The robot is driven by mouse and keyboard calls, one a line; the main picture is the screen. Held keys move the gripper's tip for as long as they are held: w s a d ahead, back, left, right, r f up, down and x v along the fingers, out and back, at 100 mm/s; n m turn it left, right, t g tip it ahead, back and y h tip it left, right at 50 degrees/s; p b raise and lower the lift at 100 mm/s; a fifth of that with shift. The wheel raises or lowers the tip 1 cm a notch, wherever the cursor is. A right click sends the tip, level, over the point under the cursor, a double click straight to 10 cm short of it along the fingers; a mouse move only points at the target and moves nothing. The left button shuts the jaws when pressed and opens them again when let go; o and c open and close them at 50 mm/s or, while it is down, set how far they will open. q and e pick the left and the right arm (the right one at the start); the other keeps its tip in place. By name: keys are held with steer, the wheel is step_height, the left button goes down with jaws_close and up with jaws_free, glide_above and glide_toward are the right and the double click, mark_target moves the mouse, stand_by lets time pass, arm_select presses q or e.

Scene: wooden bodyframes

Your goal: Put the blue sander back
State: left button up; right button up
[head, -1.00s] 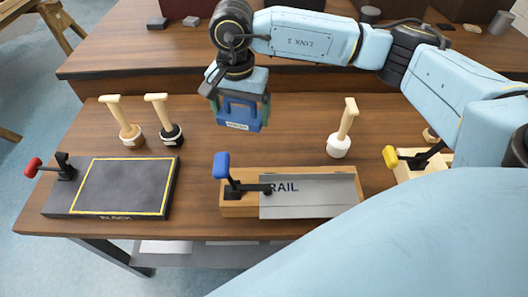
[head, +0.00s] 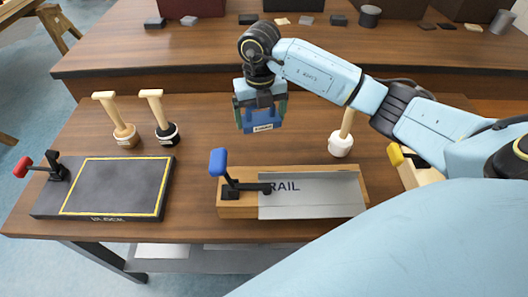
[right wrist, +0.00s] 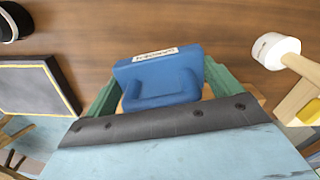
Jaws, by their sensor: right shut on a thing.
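The blue sander (head: 262,121) is a small block with a pale label on its side. My right gripper (head: 260,108) is shut on it and holds it above the wooden table, behind the rail fixture. In the right wrist view the sander (right wrist: 160,82) sits between the green fingers of my right gripper (right wrist: 155,95), its label facing the table side. Whether its underside touches the table is hard to tell, but it looks raised. My left gripper is not in view.
The rail fixture (head: 236,208) with a blue-handled clamp (head: 218,162) stands in front. A black block board (head: 115,188) with a red-handled clamp lies left. Two wooden-handled tools (head: 125,136) stand behind it; a white-based one (head: 340,146) stands right. The rear bench (head: 200,60) holds small blocks.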

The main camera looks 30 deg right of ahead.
steer(key=shift+d+f+m, duration=0.2)
steer(key=shift+f+m, duration=0.05)
steer(key=shift+m, duration=0.35)
steer(key=shift+d+f+m, duration=0.15)
steer(key=shift+f+m, duration=0.05)
steer(key=shift+m, duration=0.4)
glide_above(264, 151)
steer(key=shift+m, duration=0.3)
step_height(264, 151, down, 5)
steer(key=shift+f+b, duration=0.2)
steer(key=shift+b, duration=0.15)
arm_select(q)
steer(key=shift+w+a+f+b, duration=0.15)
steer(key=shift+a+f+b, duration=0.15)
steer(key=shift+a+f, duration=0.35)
arm_select(e)
steer(key=shift+f, duration=2.35)
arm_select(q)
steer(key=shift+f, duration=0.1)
arm_select(e)
steer(key=shift+f, duration=0.1)
steer(key=shift+f, duration=0.1)
steer(key=o, duration=0.7)
